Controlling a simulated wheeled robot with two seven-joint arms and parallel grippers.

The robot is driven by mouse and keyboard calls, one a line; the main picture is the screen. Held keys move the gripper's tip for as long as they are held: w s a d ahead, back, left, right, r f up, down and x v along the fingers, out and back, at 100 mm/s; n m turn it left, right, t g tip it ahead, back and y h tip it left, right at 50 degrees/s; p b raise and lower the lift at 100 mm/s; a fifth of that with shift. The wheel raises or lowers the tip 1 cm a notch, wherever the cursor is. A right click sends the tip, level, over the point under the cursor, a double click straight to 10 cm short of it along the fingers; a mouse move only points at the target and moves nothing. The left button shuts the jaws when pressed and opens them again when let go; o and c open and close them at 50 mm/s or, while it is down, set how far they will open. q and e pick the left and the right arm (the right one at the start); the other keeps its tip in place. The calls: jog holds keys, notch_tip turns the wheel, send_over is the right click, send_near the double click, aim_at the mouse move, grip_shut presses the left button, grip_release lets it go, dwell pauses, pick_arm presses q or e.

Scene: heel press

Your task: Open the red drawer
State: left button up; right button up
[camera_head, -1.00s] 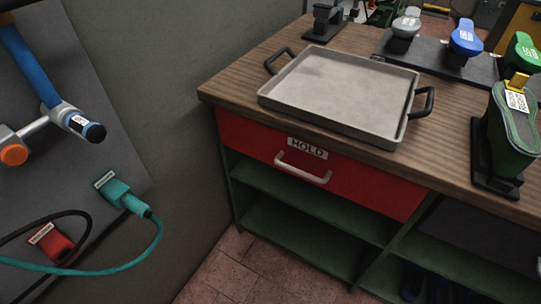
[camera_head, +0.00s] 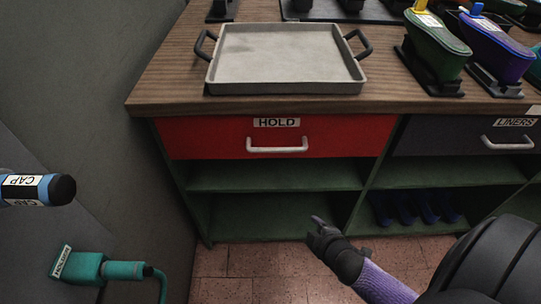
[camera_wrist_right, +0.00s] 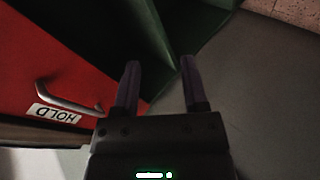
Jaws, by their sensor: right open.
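The red drawer (camera_head: 215,140) is shut, flush in the front of the wooden-topped workbench, with a label reading HOLD. Its pale bar handle (camera_head: 277,148) runs across the middle of the front. My right gripper (camera_head: 316,226) is in front of the bench, below and a little right of the handle, apart from it. In the right wrist view its two fingers (camera_wrist_right: 158,70) are spread with nothing between them. There the handle (camera_wrist_right: 68,98) and the red drawer front (camera_wrist_right: 35,60) lie left of the fingers. My left gripper is out of view.
A grey tray (camera_head: 285,86) sits on the bench top above the drawer. Green open shelves (camera_head: 270,178) lie below it. A dark LINERS drawer (camera_head: 450,138) is to the right. A grey wall (camera_head: 85,70) closes the left side. The tiled floor in front is clear.

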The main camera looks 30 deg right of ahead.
aim_at(280, 148)
jog(key=w+r+n+t+b, duration=0.1)
jog(key=w+r+n+t, duration=0.2)
jog(key=r, duration=0.4)
jog(key=w+r+n+t+b, duration=0.2)
jog(key=w+r+t, duration=0.1)
jog(key=w+r, duration=0.3)
jog(key=b+x, duration=0.1)
jog(key=x, duration=0.1)
jog(key=b+x, duration=0.1)
jog(key=x, duration=0.2)
jog(key=r+b+x, duration=0.1)
jog(key=x, duration=0.2)
jog(key=shift+w+a+r, duration=0.1)
jog(key=shift+a, duration=0.1)
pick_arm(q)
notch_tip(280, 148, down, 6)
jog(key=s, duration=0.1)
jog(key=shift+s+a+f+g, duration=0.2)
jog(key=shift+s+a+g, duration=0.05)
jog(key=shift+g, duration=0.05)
pick_arm(e)
jog(key=shift+w, duration=0.1)
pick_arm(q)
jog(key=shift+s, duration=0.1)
pick_arm(e)
grip_shut()
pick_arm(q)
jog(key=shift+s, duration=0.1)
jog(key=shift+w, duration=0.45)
